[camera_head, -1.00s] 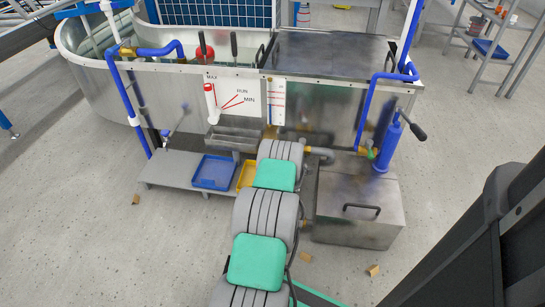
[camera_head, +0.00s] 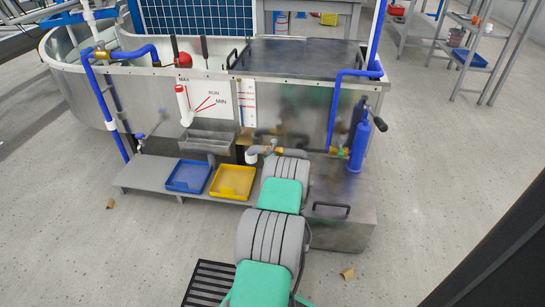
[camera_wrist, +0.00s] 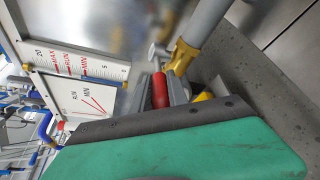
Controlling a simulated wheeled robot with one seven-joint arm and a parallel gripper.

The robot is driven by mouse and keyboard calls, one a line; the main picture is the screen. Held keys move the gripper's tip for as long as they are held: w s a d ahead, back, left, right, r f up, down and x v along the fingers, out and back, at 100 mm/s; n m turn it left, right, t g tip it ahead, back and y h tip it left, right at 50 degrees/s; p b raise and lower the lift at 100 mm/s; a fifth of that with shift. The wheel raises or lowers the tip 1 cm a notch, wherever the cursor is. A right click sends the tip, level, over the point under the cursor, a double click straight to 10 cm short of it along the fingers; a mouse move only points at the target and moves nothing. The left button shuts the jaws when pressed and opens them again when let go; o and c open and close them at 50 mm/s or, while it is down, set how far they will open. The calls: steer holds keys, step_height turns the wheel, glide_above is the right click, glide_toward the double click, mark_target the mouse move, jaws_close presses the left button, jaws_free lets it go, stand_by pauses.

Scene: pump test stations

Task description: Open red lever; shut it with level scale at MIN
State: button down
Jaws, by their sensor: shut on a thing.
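The red lever (camera_wrist: 160,90) shows as a red grip in the wrist view. My gripper (camera_wrist: 168,88) is shut on it, with grey fingers beside the grip and a brass valve fitting (camera_wrist: 183,55) close by. In the head view my gripper (camera_head: 258,152) is at the stand's front, below the level scale; the lever is not clear there. The level scale (camera_head: 247,103) is a narrow white upright strip with red marks and a blue line low in it. In the wrist view the scale (camera_wrist: 78,66) lies turned, with RUN and MIN marks. The exact level is too small to read.
A MAX/RUN/MIN panel (camera_head: 208,98) has a white, red-topped handle (camera_head: 184,105). Blue tray (camera_head: 188,176) and yellow tray (camera_head: 233,182) sit below on a low shelf. A metal box (camera_head: 345,210) and blue pump (camera_head: 360,145) stand right.

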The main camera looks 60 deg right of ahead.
steer(key=shift+s+d+r, duration=0.15)
steer(key=shift+s+d, duration=0.1)
steer(key=c, duration=1.5)
jaws_free()
steer(key=shift+s, duration=0.1)
steer(key=shift+o, duration=1)
steer(key=shift+w+a+f, duration=0.2)
steer(key=shift+w+a, duration=0.05)
steer(key=shift+w, duration=0.1)
steer(key=p+v, duration=0.3)
steer(key=v, duration=0.5)
steer(key=shift+w+r, duration=0.1)
